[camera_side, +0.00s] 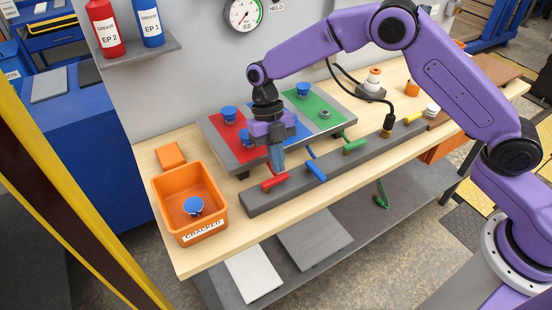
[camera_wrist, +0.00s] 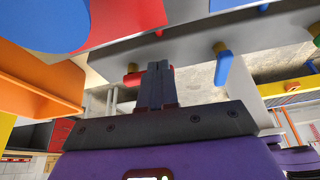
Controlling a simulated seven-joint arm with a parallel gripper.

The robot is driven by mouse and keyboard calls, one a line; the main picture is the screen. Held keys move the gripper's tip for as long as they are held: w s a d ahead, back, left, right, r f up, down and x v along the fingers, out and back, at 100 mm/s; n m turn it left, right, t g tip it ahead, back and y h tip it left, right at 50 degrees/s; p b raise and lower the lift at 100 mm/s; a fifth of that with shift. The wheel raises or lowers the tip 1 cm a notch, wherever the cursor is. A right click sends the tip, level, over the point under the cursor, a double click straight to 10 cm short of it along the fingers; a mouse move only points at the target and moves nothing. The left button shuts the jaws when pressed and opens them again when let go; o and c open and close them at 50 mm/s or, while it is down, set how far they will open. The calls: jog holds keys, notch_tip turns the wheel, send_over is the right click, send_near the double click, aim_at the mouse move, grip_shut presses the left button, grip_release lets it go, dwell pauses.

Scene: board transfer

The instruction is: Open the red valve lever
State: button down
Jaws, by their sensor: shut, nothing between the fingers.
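The red valve lever (camera_side: 275,182) sits at the near left end of a long grey bar and lies roughly along the bar's length. My gripper (camera_side: 278,168) points down with its fingers closed together, right at the red lever in the side view. In the wrist view the shut fingertips (camera_wrist: 158,66) are empty, and the red lever (camera_wrist: 133,79) shows just left of them, partly hidden behind them. I cannot tell whether the fingers touch it.
The grey bar (camera_side: 335,168) also carries a blue lever (camera_side: 317,171) turned across it, a green lever (camera_side: 355,145) and a yellow lever (camera_side: 414,117). A coloured board (camera_side: 208,128) with blue-topped parts stands behind. An orange bin (camera_side: 164,205) is at left.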

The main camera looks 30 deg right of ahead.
jog(key=shift+s+d+m, duration=0.15)
jog(key=shift+s+m, duration=0.05)
jog(key=shift+m, duration=0.2)
jog(key=m, duration=0.1)
jog(key=s+m+y, duration=0.1)
jog(key=shift+s+d+m, duration=0.1)
jog(key=shift+d+m, duration=0.1)
jog(key=shift+m, duration=0.2)
jog(key=s+m, duration=0.1)
jog(key=m+t+y, duration=0.1)
jog(key=m, duration=0.1)
jog(key=shift+s+d+m+y, duration=0.1)
jog(key=shift+s+m+y, duration=0.2)
jog(key=shift+s, duration=0.05)
jog(key=m, duration=0.1)
jog(key=s+m+t, duration=0.1)
jog(key=m, duration=0.1)
jog(key=shift+s+a+m+y, duration=0.2)
jog(key=shift+s+m+y, duration=0.1)
jog(key=shift+y, duration=0.1)
jog(key=m, duration=0.1)
jog(key=s+m+t, duration=0.1)
jog(key=a+m, duration=0.1)
jog(key=m, duration=0.1)
jog(key=shift+s+t+y, duration=0.25)
jog(key=shift+t+y, duration=0.05)
jog(key=shift+w, duration=0.15)
